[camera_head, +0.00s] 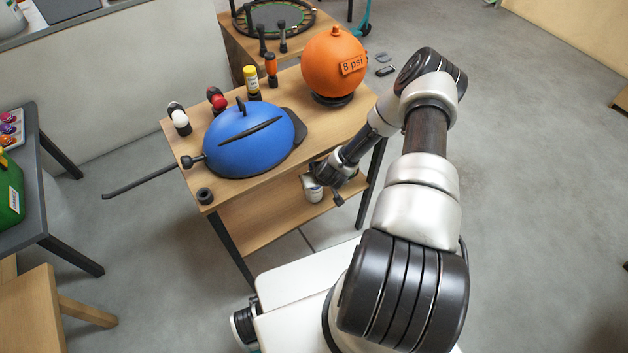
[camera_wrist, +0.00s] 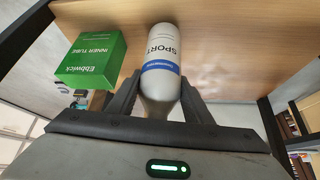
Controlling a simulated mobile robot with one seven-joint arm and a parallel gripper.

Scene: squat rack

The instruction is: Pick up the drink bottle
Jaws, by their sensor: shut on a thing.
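The drink bottle (camera_wrist: 161,66) is white with a blue band and the word SPORT. In the wrist view it stands between the two dark fingers of my gripper (camera_wrist: 160,98), which are shut on it. In the head view the bottle (camera_head: 313,190) shows only in part, below the tabletop at the front right of the wooden table. My gripper (camera_head: 332,180) is beside it there, and my wrist hides some of it. I cannot tell whether the bottle touches the lower shelf (camera_head: 262,212).
A green inner tube box (camera_wrist: 91,60) is close left of the bottle. A dark table leg (camera_head: 371,185) is right of my gripper.

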